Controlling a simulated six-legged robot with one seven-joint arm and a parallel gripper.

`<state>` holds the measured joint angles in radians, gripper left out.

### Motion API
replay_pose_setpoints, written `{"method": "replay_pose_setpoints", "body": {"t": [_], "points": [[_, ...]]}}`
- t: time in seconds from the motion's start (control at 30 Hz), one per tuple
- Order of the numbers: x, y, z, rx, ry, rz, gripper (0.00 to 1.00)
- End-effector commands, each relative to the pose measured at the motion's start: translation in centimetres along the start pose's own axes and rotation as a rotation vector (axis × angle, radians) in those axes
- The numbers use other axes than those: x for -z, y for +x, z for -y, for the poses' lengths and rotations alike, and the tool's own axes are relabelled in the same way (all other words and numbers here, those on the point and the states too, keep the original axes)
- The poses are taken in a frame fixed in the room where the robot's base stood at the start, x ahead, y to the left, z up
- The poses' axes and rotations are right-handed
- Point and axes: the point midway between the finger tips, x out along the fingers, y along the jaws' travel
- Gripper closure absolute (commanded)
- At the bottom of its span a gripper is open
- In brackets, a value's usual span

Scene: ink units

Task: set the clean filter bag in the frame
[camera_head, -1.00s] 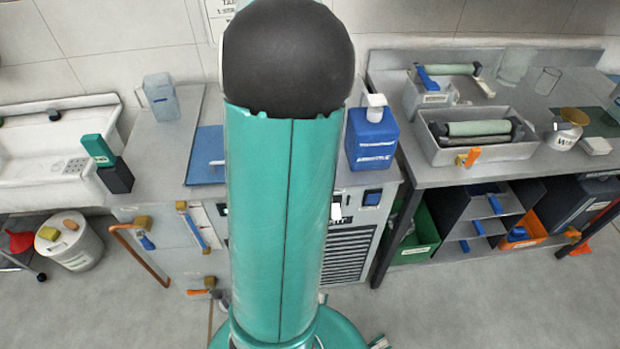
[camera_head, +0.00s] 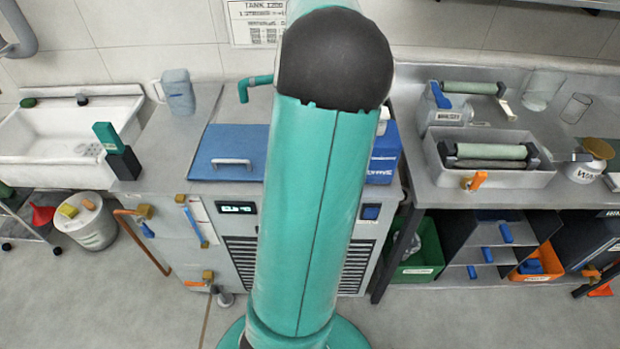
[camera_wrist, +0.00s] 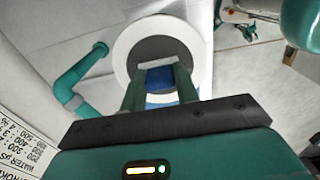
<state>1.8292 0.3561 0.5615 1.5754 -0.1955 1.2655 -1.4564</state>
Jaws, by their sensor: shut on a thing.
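In the wrist view, my gripper (camera_wrist: 160,90) is shut on a blue part (camera_wrist: 160,86) between its two green fingers. A round white ring with a dark grey middle (camera_wrist: 122,50) shows just beyond the fingertips. It looks like the filter bag's rim, and the blue part may be its handle; I cannot tell for sure. In the head view my arm hides the gripper and what it holds. I cannot make out the frame in either view.
A blue lid with a handle (camera_head: 215,150) lies on the grey unit, near a teal bent pipe (camera_head: 243,92), also in the wrist view (camera_wrist: 75,78). A blue jug (camera_head: 386,155) stands partly behind my arm. A roller tray (camera_head: 495,180) stands on the right bench.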

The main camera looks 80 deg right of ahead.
Motion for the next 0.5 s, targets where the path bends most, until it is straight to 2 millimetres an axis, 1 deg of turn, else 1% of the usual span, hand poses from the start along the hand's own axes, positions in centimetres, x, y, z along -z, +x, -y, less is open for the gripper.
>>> {"method": "replay_pose_setpoints", "body": {"t": [0.17, 0.4, 0.5], "points": [[0.2, 3.4, 0.1, 0.007, 0.0, -0.002, 1.0], [0.3, 9.3, 0.1, 0.005, 0.0, -0.003, 1.0], [0.3, 11.4, 0.1, 0.005, 0.0, -0.002, 1.0]]}}
